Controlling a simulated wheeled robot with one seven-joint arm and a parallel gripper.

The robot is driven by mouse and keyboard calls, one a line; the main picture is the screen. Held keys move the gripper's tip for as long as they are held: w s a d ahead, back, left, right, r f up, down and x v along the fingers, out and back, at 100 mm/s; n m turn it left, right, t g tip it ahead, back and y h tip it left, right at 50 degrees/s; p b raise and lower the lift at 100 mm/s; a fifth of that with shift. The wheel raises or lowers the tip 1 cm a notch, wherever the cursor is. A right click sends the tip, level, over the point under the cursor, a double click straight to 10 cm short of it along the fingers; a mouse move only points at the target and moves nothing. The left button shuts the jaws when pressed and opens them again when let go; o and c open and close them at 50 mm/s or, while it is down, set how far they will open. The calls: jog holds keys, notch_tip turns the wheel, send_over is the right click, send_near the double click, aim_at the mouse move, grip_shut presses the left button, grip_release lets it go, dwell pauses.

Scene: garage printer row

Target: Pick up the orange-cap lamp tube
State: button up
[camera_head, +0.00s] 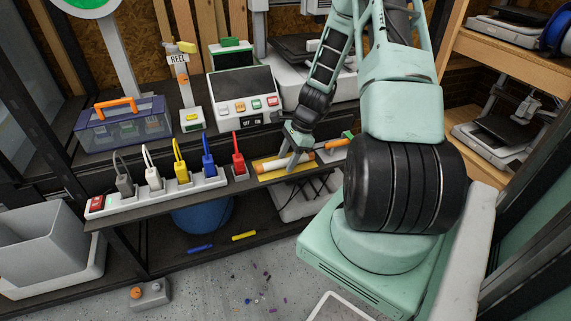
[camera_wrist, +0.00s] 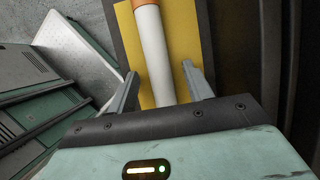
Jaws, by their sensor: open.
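The orange-cap lamp tube (camera_head: 272,168) is a white tube with orange ends, lying on a yellow mat (camera_head: 262,178) near the front of the bench. My gripper (camera_head: 293,160) is over the tube at its right part. In the wrist view the tube (camera_wrist: 152,50) runs lengthwise between the two open fingers of my gripper (camera_wrist: 165,85), with an orange cap (camera_wrist: 145,3) at the top edge. The fingers stand apart on either side of it, over the yellow mat (camera_wrist: 185,40). I cannot tell whether they touch the tube. Its near end is hidden behind the gripper body.
A power strip (camera_head: 160,193) with several coloured plugs stands left of the mat. An orange-and-green item (camera_head: 338,143) lies right of it. A control box (camera_head: 245,95) with coloured buttons and a blue organizer case (camera_head: 125,125) stand behind. A lower shelf (camera_head: 190,258) is below.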

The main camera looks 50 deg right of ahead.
jog(key=c, duration=1.1)
